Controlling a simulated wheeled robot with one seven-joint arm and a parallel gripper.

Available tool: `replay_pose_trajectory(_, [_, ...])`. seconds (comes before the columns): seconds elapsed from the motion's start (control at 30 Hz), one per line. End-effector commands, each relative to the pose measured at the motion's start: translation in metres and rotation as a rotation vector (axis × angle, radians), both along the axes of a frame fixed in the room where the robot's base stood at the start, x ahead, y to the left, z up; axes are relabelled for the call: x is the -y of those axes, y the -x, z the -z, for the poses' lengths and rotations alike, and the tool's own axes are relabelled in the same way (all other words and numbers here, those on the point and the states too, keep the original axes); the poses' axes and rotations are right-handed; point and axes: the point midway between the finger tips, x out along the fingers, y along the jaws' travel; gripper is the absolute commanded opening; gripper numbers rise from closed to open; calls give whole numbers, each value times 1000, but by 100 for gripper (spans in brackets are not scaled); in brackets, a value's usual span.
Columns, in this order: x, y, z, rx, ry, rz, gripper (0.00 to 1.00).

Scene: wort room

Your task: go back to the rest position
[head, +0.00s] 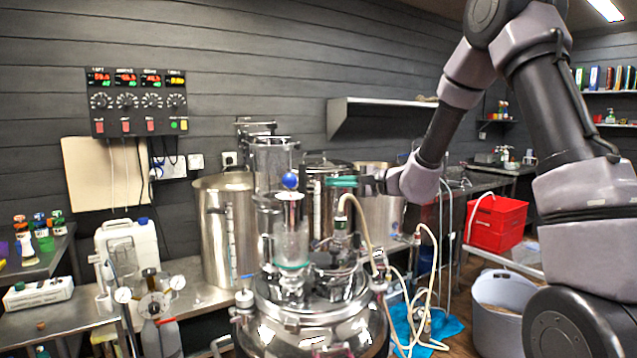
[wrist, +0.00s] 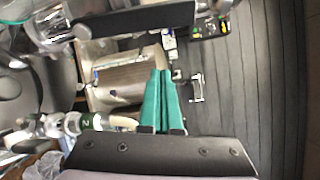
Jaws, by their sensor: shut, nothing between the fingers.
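My gripper (head: 342,182) shows in the head view at the end of my arm, which reaches in from the upper right. Its teal fingers point left, above the fittings of the steel and glass vessel (head: 310,312). In the wrist view the teal fingers of my gripper (wrist: 161,74) lie side by side, shut, with nothing between them. I cannot tell the exact gap between the fingers and the glass parts near them.
A glass column with a blue ball (head: 290,181) stands left of my gripper. Hoses (head: 398,287) hang below my arm. A red crate (head: 495,222) and grey tub (head: 503,300) are at right.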

Motion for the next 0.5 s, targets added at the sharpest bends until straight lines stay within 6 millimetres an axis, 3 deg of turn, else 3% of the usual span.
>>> replay_pose_trajectory(0.13, [23, 14, -1, 0, 0, 1, 0])
replay_pose_trajectory(0.37, [35, 29, -7, 4, 10, -17, 0])
replay_pose_trajectory(0.5, [33, 64, -30, 11, 79, -109, 0])
